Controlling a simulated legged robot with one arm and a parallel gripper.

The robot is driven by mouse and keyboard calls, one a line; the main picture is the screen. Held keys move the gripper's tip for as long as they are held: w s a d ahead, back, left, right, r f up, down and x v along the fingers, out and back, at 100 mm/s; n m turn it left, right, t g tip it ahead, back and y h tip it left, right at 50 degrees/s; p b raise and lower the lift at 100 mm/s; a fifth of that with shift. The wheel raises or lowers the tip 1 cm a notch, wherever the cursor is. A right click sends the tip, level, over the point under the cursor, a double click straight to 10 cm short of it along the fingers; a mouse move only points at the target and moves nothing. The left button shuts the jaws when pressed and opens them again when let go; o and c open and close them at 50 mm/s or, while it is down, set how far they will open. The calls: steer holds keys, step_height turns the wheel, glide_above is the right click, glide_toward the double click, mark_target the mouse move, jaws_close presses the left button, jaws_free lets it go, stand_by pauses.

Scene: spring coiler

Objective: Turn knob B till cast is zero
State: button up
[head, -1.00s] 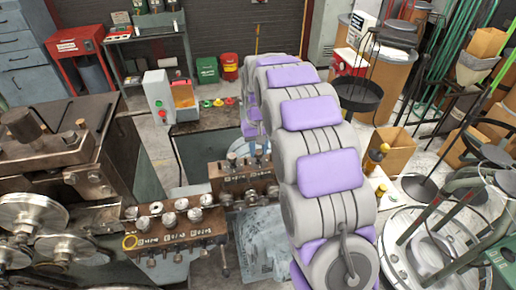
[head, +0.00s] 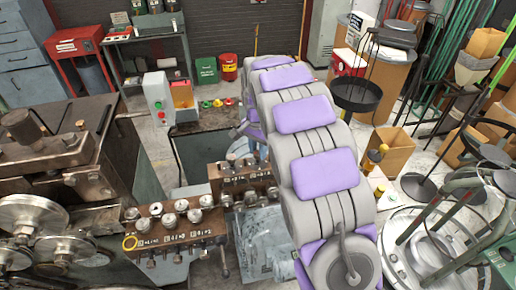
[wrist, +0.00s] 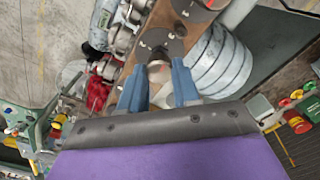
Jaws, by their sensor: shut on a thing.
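In the wrist view, my gripper (wrist: 159,78) has its two blue fingers closed on the sides of a round metal knob (wrist: 159,70). The knob stands on a brown metal block (wrist: 140,66), with dark round plates beside it. I cannot read a letter for this knob or a cast value. In the head view, the front brown block (head: 190,237) carries several silver knobs (head: 181,205) and small white labels too small to read. A second brown block (head: 232,187) with metal posts sits behind it. My arm hides part of this area and my gripper in the head view.
Large metal wheels (head: 35,215) and heavy machinery stand at the left. A white box with green and red buttons (head: 157,98) stands behind the blocks. A cardboard box (head: 392,150) and a round stand (head: 425,250) are at the right.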

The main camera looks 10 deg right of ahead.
mark_target(258, 152)
steer(key=shift+w+r+m, duration=0.1)
steer(key=shift+r+m, duration=0.05)
steer(key=shift+m, duration=0.45)
steer(key=o, duration=1.1)
steer(key=shift+c, duration=0.2)
steer(key=shift+a, duration=0.1)
step_height(258, 152, up, 17)
